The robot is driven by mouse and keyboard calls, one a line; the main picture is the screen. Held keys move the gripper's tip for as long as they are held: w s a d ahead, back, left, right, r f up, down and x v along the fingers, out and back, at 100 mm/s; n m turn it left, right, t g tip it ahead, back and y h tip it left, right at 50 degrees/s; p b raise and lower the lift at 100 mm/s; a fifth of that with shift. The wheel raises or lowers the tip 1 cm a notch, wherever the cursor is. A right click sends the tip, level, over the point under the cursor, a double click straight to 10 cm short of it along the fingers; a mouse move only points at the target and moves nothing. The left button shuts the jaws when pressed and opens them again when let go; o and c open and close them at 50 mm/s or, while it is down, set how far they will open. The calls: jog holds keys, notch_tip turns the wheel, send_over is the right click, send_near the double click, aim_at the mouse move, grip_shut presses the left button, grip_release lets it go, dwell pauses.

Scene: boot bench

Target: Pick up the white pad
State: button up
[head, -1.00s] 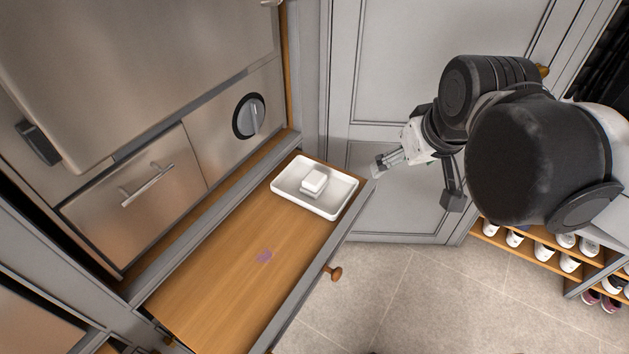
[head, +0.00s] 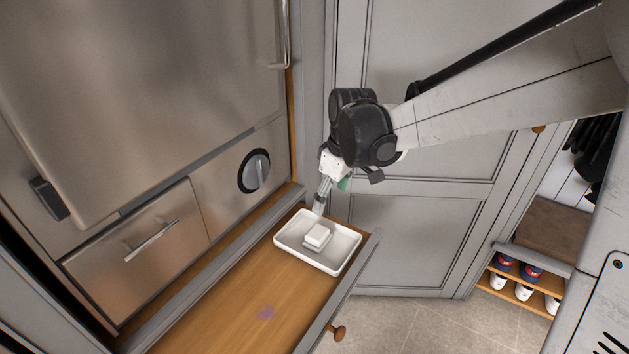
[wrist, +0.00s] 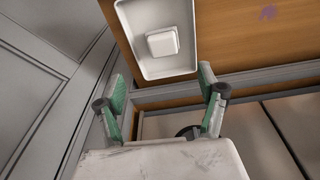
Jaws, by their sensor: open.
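The white pad (head: 318,234) is a small rounded block in a shallow white tray (head: 348,264) inside the open wooden drawer. In the head view it seems to rest on another flat white piece. My gripper (head: 319,208) is just above the tray's far edge, pointing down. In the wrist view my gripper (wrist: 162,84) is open, with green-lined fingers spread wide and nothing between them. The pad is not touched.
The drawer (head: 235,300) has bare wood with a purple mark (head: 265,313). Its front carries a wooden knob (head: 337,333). Steel panels (head: 140,230) stand left, a grey panelled door (head: 410,235) behind, and a shoe rack (head: 520,282) at the right.

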aim_at(317, 231)
jog(key=shift+n, duration=0.3)
jog(key=a+f, duration=0.1)
jog(key=f, duration=0.4)
jog(key=w+a+f+b, duration=0.1)
jog(key=f, duration=0.4)
jog(key=w+a+f+b, duration=0.1)
jog(key=f, duration=0.4)
jog(key=shift+f, duration=0.15)
jog(key=c, duration=1.3)
jog(key=shift+r, duration=0.45)
jog(key=r, duration=0.4)
jog(key=shift+s+a+p, duration=0.25)
jog(key=shift+p, duration=0.05)
jog(key=s+a+r, duration=0.2)
jog(key=s+a+r+p, duration=0.1)
jog(key=s+a+r, duration=0.1)
jog(key=s+a, duration=0.1)
jog(key=s+a+r, duration=0.2)
jog(key=s, duration=0.1)
jog(key=shift+a+r, duration=0.1)
jog(key=shift+a, duration=0.15)
